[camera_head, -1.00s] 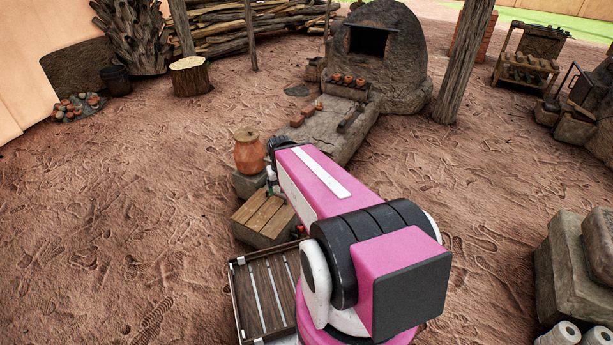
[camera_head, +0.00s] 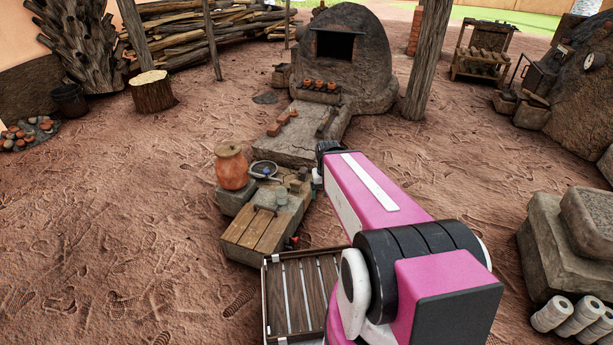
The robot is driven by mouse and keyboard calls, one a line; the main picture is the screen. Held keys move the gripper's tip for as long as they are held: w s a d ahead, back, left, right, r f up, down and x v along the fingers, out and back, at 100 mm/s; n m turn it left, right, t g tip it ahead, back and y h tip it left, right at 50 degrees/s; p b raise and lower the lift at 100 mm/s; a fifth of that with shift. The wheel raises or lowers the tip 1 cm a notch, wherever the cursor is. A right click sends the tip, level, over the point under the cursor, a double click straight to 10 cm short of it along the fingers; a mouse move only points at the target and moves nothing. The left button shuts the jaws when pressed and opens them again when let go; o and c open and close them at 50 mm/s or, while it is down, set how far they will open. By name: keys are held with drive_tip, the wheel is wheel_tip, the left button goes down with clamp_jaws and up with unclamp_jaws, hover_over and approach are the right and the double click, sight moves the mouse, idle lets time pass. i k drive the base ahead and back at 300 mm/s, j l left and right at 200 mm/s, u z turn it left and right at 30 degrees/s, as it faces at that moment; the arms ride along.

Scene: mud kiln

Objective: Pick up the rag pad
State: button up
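I cannot make out the rag pad for certain. A low stone bench (camera_head: 240,252) with a plank top (camera_head: 258,230) stands left of my arm. On it are a dark bowl or pan (camera_head: 263,170) and several small greyish items (camera_head: 282,196), too small to name surely. A lidded orange clay pot (camera_head: 231,168) stands at its far left end. My pink and white arm reaches away from me, right of the bench. Its dark far end (camera_head: 328,150) shows beside the small items, but my gripper's fingers are hidden or too small to tell.
A slatted wooden crate (camera_head: 290,295) lies in front of the bench. A stone slab (camera_head: 300,135) leads to the domed mud kiln (camera_head: 350,60). A wooden post (camera_head: 428,60) stands right of it. Stone blocks (camera_head: 560,255) fill the right. Bare ground lies left.

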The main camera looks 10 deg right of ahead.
sight(303, 171)
drive_tip(key=i+l, duration=0.15)
drive_tip(key=l, duration=0.15)
drive_tip(key=i+l+u, duration=0.15)
drive_tip(key=l, duration=0.2)
drive_tip(key=i+l, duration=0.2)
drive_tip(key=l, duration=0.15)
drive_tip(key=i+l+u, duration=0.15)
drive_tip(key=l, duration=0.2)
drive_tip(key=i+l, duration=0.15)
drive_tip(key=l, duration=0.2)
drive_tip(key=i+l+u, duration=0.1)
drive_tip(key=i, duration=0.2)
drive_tip(key=i+l+u, duration=0.15)
drive_tip(key=i, duration=0.15)
